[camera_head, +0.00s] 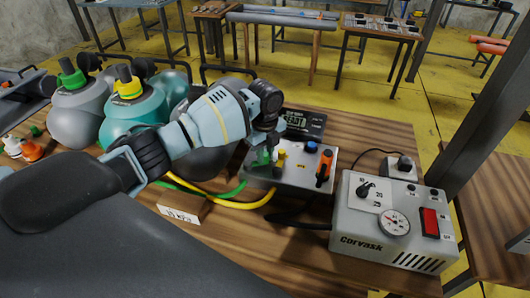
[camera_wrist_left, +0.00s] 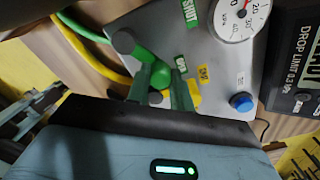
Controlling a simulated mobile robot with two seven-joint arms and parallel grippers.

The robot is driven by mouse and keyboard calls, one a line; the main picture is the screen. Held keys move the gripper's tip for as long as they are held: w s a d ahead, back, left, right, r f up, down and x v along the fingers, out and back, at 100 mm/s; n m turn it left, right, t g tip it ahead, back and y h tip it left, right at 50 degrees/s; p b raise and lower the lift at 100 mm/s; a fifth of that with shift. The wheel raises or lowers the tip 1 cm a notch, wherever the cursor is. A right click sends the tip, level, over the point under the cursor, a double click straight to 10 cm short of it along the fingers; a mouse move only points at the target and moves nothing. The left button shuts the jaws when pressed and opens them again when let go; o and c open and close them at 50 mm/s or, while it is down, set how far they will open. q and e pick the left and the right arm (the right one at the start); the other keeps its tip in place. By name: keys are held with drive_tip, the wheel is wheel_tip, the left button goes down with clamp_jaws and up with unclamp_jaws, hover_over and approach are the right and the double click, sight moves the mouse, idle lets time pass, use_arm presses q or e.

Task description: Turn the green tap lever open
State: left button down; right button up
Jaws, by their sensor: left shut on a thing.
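The green tap lever (camera_wrist_left: 147,58) shows in the left wrist view on a grey tap box (camera_wrist_left: 165,25). Green "SHUT" (camera_wrist_left: 190,13) and "OPN" (camera_wrist_left: 181,65) labels are beside it. My left gripper (camera_wrist_left: 161,90) is shut on the lever, with one finger on each side of its rounded end. In the head view my left gripper (camera_head: 262,158) reaches down to the left part of the tap box (camera_head: 292,176) and partly hides the lever. My right gripper is not in view.
A yellow tap (camera_head: 281,159), blue knob (camera_head: 311,147) and orange-black lever (camera_head: 324,168) are close by on the box. Green (camera_head: 228,193) and yellow hoses (camera_head: 240,205) run left. A grey pump unit (camera_head: 392,222) stands right. A dark display (camera_head: 302,123) is behind.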

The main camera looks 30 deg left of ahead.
use_arm(q)
drive_tip(key=c, duration=1.2)
unclamp_jaws()
drive_tip(key=shift+c, duration=0.2)
drive_tip(key=shift+r, duration=3.9)
drive_tip(key=shift+s+f, duration=0.1)
